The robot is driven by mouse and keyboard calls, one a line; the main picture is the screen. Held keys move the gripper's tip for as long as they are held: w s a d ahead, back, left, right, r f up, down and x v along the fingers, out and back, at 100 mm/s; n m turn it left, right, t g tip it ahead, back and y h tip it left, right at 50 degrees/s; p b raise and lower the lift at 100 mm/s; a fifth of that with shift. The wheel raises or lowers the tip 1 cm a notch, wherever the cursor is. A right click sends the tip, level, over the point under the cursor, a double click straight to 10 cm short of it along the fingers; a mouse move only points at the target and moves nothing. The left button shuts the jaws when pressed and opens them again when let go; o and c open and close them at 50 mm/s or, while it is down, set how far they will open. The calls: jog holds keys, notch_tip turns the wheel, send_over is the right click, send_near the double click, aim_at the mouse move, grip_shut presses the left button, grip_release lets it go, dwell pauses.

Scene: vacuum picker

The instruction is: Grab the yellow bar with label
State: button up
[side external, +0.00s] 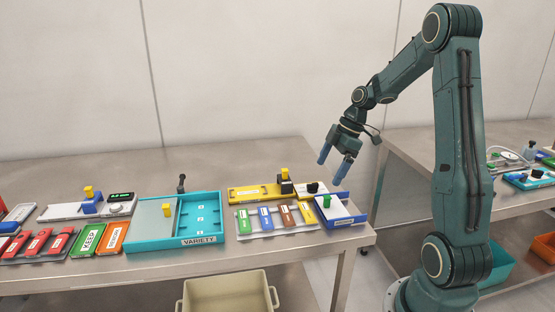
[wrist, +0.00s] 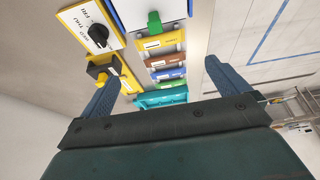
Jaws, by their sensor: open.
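The yellow bar with a white label (side external: 306,212) is at the right end of a row of bars on a thin grey tray (side external: 278,233). Brown (side external: 287,215), blue (side external: 265,217) and green (side external: 243,221) labelled bars lie to its left. In the wrist view, the yellow bar (wrist: 172,39) lies nearest in the row, beyond and between my fingertips. My gripper (side external: 334,163) is open and empty, in the air above and to the right of the tray. Its two blue fingers are spread wide in the wrist view (wrist: 162,75).
A white and blue box with a green knob (side external: 342,217) stands right beside the yellow bar. Behind the row are a yellow panel (side external: 249,193) and a black dial (side external: 312,188). The turquoise VARIETY box (side external: 215,223) is to the left. A beige bin (side external: 228,297) sits below the table edge.

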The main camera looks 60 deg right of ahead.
send_over(307, 210)
jog(key=s+d, duration=0.2)
jog(key=shift+s+f, duration=0.1)
jog(key=shift+f, duration=3.75)
jog(key=shift+x, duration=2.55)
jog(key=c, duration=0.8)
jog(key=shift+r, duration=0.15)
notch_tip(307, 210, up, 20)
